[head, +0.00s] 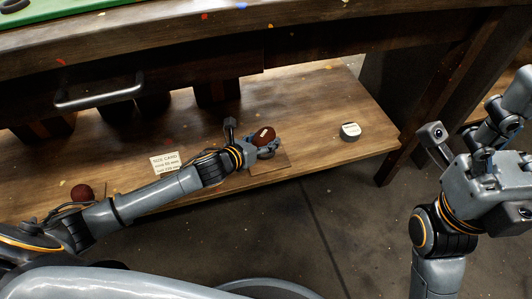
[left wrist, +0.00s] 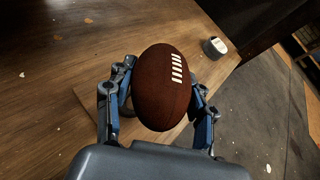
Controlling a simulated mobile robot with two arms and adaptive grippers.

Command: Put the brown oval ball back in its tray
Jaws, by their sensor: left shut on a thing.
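The brown oval ball (head: 263,136) with white laces is over the lower shelf in the head view. It also fills the middle of the left wrist view (left wrist: 163,88). My left gripper (head: 266,147) is shut on it, with a blue-grey finger on each side (left wrist: 160,108). A flat brown square tray (head: 272,168) lies under the gripper near the shelf's front edge, partly hidden by it. I cannot tell whether the ball touches the tray. My right gripper (head: 506,108) is at the right edge of the head view, away from the shelf; its fingers are unclear.
A small white-topped round object (head: 350,130) is to the right. A dark red ball (head: 82,193) is at far left. A drawer handle (head: 98,93) juts out above.

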